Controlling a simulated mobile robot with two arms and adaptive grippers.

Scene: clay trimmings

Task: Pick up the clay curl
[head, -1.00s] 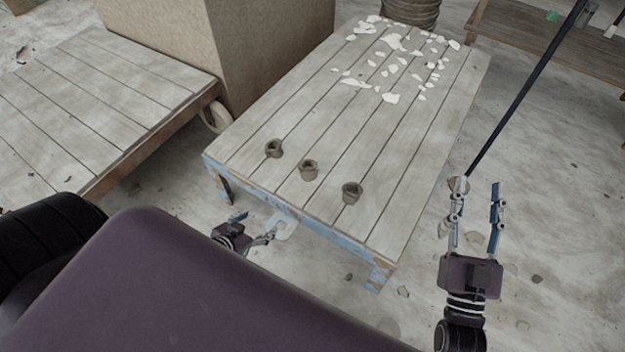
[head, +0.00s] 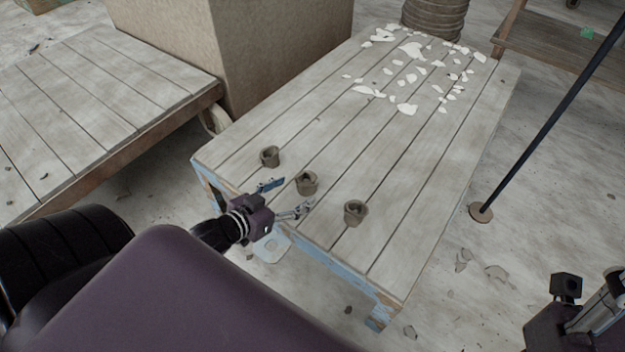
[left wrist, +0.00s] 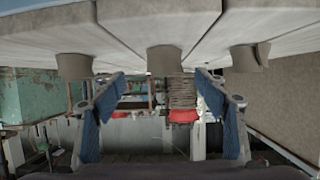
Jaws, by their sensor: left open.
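Three small grey-brown clay curls stand in a row on the near end of the slatted table: a left one (head: 269,156), a middle one (head: 307,184) and a right one (head: 355,213). I cannot tell which is the task's clay curl. My left gripper (head: 294,194) is open and empty at the table's near edge, its fingers pointing at the middle curl. The left wrist view is upside down; there the middle curl (left wrist: 165,60) shows beyond the gap between the fingers (left wrist: 160,82). Part of my right arm's end (head: 575,315) shows at the bottom right; its fingers are not clear.
White flat scraps (head: 407,108) lie scattered over the far half of the table (head: 400,190). A large tan block (head: 235,50) and a low slatted platform (head: 90,90) stand to the left. A dark pole (head: 545,125) rises from the floor at the right.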

